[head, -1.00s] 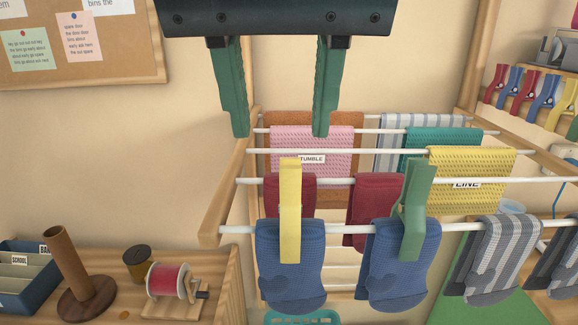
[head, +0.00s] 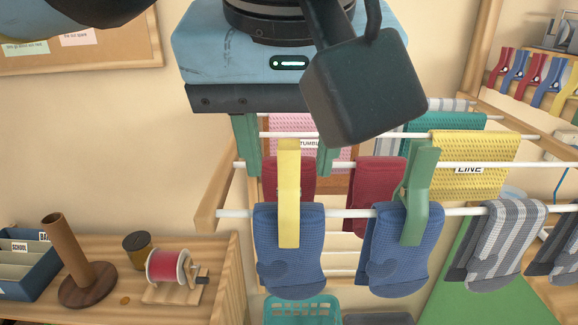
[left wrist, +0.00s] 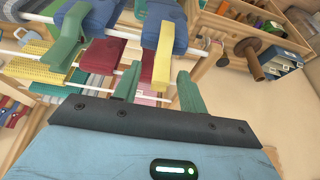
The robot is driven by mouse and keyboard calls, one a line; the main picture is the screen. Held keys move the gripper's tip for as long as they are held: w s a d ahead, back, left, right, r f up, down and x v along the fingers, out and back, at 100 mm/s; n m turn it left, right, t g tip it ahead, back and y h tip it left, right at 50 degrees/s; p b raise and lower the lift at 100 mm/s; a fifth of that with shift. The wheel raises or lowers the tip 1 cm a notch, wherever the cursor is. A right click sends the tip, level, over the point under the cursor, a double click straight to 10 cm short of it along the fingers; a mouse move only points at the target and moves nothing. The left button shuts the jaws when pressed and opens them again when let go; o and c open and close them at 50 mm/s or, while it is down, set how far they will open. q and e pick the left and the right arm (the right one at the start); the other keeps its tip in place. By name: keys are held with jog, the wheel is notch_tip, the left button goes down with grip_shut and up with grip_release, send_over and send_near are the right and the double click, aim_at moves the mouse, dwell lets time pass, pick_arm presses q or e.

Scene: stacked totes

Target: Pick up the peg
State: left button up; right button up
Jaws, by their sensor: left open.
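A yellow peg (head: 289,200) stands upright on the front rod, clipped over a blue sock (head: 290,255). A green peg (head: 418,195) is on the other blue sock (head: 398,260) to its right. My left gripper (head: 288,170) is open and points down, its green fingers on either side of the yellow peg's upper end. In the left wrist view the yellow peg (left wrist: 164,50) shows between the two fingers (left wrist: 158,72), with a gap on each side. The green peg (left wrist: 68,38) is off to the left there. My right gripper is not in view.
The wooden drying rack (head: 212,205) holds several cloths and socks on white rods. A shelf at left carries a wooden post (head: 65,250), a red spool (head: 165,266) and a blue box (head: 28,275). A teal basket (head: 302,310) is below. Several coloured pegs (head: 533,75) hang at right.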

pick_arm(q)
jog(key=shift+x, duration=1.2)
jog(key=shift+r, duration=0.1)
jog(key=shift+c, duration=0.9)
jog(key=c, duration=0.7)
grip_shut()
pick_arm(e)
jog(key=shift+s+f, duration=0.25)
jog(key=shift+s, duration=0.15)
pick_arm(q)
jog(key=shift+r, duration=0.1)
